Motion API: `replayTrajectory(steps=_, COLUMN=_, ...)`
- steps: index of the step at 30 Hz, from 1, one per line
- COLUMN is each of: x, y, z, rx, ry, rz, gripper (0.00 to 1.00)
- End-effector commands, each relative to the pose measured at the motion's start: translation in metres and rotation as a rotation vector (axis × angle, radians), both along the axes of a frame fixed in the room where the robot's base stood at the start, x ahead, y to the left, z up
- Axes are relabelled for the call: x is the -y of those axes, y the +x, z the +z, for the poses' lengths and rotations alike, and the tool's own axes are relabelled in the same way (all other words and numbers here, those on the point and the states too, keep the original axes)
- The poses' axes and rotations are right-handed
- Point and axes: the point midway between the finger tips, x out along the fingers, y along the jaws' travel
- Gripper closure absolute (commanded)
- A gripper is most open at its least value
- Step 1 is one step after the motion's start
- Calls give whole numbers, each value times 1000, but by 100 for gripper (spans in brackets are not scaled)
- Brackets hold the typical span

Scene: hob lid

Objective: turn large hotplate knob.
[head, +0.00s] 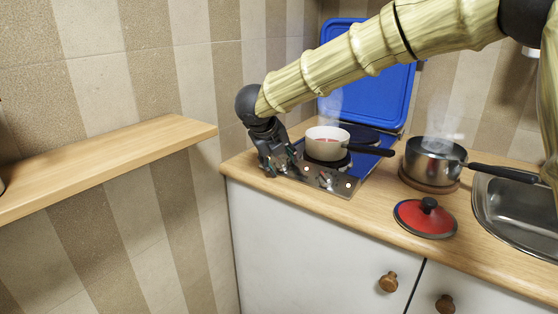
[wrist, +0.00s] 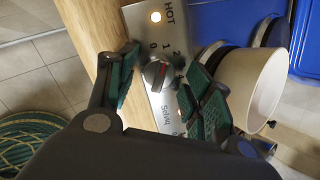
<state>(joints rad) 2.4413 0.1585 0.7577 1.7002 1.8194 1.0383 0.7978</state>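The hob's steel control panel (head: 333,182) runs along the worktop's front edge. In the wrist view, a round dark knob (wrist: 155,75) with a red mark sits on the panel (wrist: 140,20), with numbers around it and "HOT" beside a lit lamp. My gripper (wrist: 165,82) is open, with its green-padded fingers on either side of this knob; I cannot tell whether they touch it. In the head view my gripper (head: 281,163) is at the panel's left end and hides that knob. Another knob (head: 325,179) shows further right. Which hotplate each knob serves is not clear.
A steaming cream saucepan (head: 327,145) stands on the hob close behind the panel. The blue lid (head: 375,92) stands raised behind. To the right are a steaming steel pan (head: 433,160) on a wooden trivet, a red pot lid (head: 426,219) and the sink (head: 520,213). A wooden shelf (head: 100,165) projects at left.

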Motion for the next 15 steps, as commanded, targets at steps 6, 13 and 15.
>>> replayTrajectory(steps=6, x=0, y=0, z=0, rx=0, ry=0, rz=0, gripper=93)
replayTrajectory(steps=13, x=0, y=0, z=1, rx=-2, ry=-2, rz=5, gripper=93)
replayTrajectory(steps=15, x=0, y=0, z=2, rx=-5, ry=-6, rz=13, gripper=93)
